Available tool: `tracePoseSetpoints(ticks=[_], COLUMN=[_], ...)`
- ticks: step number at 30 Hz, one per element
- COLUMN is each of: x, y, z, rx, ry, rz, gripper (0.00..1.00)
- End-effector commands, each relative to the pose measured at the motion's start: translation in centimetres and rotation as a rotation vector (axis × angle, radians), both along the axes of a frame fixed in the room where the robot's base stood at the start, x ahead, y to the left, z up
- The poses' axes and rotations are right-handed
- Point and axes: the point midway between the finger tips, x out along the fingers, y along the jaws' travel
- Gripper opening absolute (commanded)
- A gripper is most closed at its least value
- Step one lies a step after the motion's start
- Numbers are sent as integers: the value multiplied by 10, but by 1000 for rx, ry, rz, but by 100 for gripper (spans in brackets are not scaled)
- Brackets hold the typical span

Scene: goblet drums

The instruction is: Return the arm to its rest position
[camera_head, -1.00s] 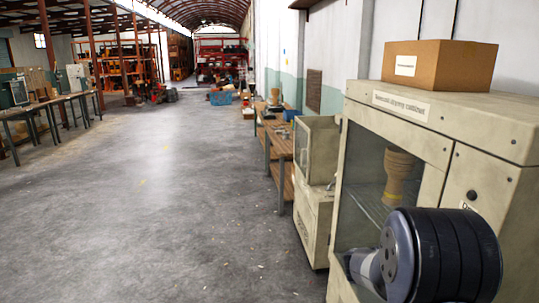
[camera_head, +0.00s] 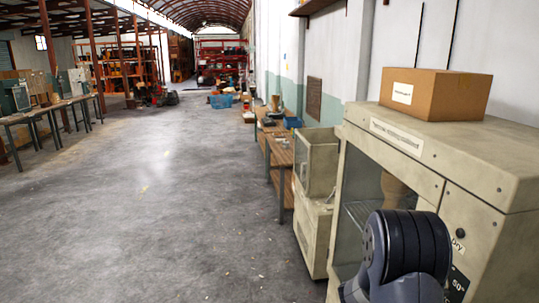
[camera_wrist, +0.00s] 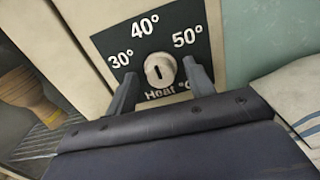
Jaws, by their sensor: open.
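My gripper (camera_wrist: 161,85) is open in the wrist view. Its two grey fingers stand apart, one on each side of a round pale knob (camera_wrist: 160,69), with no clear sign of contact. The knob sits on a dark heat panel (camera_wrist: 200,18) marked 30°, 40° and 50°, and its dark slot looks roughly upright. In the head view my dark arm (camera_head: 410,245) is in front of the cream drying cabinet (camera_head: 450,155); the fingers are hidden there. A tan goblet drum (camera_head: 396,189) stands behind the cabinet's glass, partly covered by my arm; it also shows in the wrist view (camera_wrist: 25,95).
A cardboard box (camera_head: 455,96) sits on the cabinet top. A smaller cream cabinet (camera_head: 315,235) and a wooden workbench (camera_head: 283,158) stand beyond it along the right wall. Open concrete floor (camera_head: 150,210) lies to the left, with tables (camera_head: 45,108) at the far left.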

Motion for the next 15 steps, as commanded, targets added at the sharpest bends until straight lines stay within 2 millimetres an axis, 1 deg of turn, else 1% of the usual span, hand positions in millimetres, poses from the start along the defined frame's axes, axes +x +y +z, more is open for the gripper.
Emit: tracePoseSetpoints(ticks=[1,2,3,5,12,15], x=[0,0,1,0,-4,-5], y=[0,0,7,20,63,78], z=[5,5,0,-3,-2,-2], rx=[-2,-3,-5,-4,-4,-4], ry=[27,42,46,43,42,40], rz=[0,0,4,5,5,3], gripper=[51,51,51,51,51,51])
